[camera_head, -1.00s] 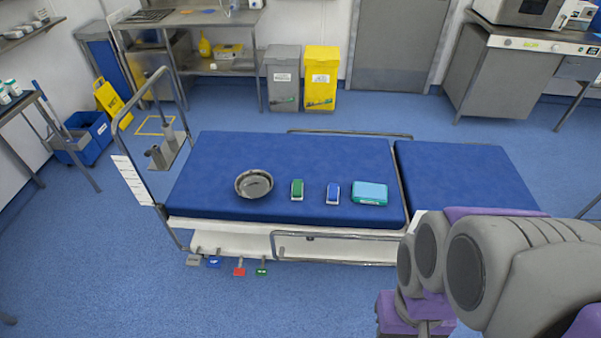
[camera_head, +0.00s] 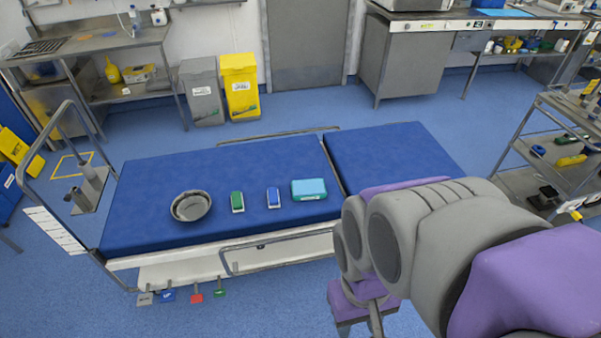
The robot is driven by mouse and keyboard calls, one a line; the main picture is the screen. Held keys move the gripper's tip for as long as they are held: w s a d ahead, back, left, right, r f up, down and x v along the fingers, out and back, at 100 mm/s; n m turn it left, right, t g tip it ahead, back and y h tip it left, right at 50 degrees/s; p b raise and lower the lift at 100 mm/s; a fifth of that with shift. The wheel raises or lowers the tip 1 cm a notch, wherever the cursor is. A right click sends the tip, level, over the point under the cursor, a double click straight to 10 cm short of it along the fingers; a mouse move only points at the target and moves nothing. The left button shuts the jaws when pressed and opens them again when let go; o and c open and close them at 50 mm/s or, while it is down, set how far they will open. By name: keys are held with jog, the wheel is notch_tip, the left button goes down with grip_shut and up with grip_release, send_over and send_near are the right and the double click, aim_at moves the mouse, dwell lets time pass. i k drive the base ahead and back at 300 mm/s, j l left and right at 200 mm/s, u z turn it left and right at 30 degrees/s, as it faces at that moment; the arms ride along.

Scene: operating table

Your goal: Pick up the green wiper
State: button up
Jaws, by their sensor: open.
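The green wiper (camera_head: 237,202) is a small green block with a white edge. It lies on the blue mattress of the operating table (camera_head: 215,170), between a round metal bowl (camera_head: 191,206) on its left and a blue wiper (camera_head: 273,198) on its right. Nothing covers it. My arm's grey and purple links fill the lower right of the view, well to the right of the wiper. I cannot make out the fingers of my gripper in this view.
A teal box (camera_head: 309,189) lies right of the blue wiper. A metal rail (camera_head: 275,249) runs along the table's near side. Grey (camera_head: 202,93) and yellow (camera_head: 240,88) bins stand behind. A trolley (camera_head: 548,143) stands at the right. The floor at the front left is clear.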

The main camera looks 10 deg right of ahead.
aim_at(237, 198)
jog(key=i+j, duration=1.3)
jog(key=j, duration=0.25)
